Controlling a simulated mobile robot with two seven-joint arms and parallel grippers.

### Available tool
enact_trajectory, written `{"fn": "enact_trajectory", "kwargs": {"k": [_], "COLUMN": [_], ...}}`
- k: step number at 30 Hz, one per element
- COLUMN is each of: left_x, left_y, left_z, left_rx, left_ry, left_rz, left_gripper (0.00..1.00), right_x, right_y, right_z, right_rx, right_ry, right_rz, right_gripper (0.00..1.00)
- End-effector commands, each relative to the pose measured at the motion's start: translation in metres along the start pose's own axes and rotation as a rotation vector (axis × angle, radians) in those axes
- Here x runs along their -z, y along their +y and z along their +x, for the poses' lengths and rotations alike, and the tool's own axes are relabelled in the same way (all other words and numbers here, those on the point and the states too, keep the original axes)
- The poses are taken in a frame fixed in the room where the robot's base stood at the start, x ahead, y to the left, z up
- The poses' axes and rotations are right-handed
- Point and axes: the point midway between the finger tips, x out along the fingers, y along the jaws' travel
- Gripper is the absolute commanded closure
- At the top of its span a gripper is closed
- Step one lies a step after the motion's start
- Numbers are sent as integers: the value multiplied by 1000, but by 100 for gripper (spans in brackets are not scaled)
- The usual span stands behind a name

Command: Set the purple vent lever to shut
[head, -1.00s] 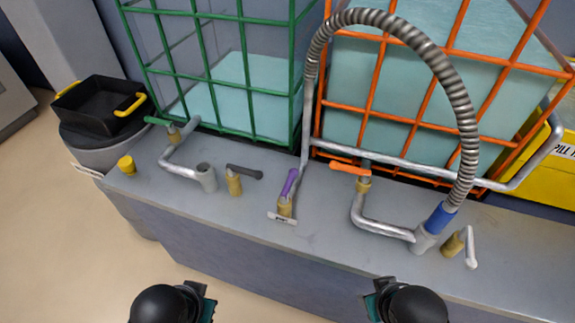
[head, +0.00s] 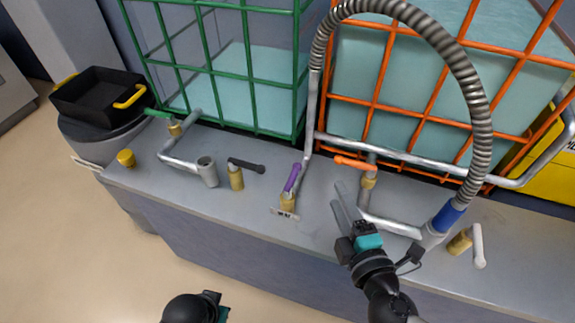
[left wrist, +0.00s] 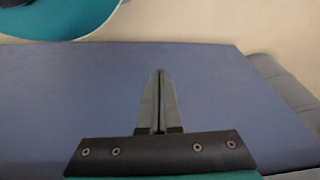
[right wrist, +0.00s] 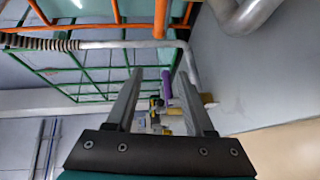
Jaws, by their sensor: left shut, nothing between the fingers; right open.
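The purple vent lever (head: 292,178) stands on a brass valve body at the middle of the bench, with a small label plate (head: 285,213) in front. The lever points up and slightly right, towards the cages. In the right wrist view the purple lever (right wrist: 166,84) shows between the open fingers, some way beyond them. My right gripper (head: 344,203) is open and empty, to the right of the lever and apart from it. My left gripper (left wrist: 160,72) is shut and empty, low in front of the bench; in the head view only part of its arm shows.
A black-handled valve (head: 236,176) stands left of the lever. An orange-handled valve (head: 369,180) and pipe stand right, close to my right gripper. A ribbed hose (head: 478,110) arches overhead to a blue collar. Green (head: 250,131) and orange cages stand behind.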

Motion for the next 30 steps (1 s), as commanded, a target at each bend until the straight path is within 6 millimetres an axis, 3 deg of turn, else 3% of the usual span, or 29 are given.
{"fn": "enact_trajectory", "kwargs": {"k": [4, 11, 30], "left_x": [-8, -12, -24], "left_y": [1, 1, 0], "left_z": [15, 20, 33], "left_rx": [-2, -2, 0], "left_ry": [-7, -12, -27], "left_rz": [1, 2, 4], "left_gripper": [100, 100, 100], "right_x": [29, 41, 61], "right_y": [-14, -19, -20], "right_z": [-4, 0, 96], "right_rx": [-6, -7, -9], "right_ry": [162, 218, 215], "right_rz": [-177, -239, -234], "right_gripper": [47, 47, 47]}}
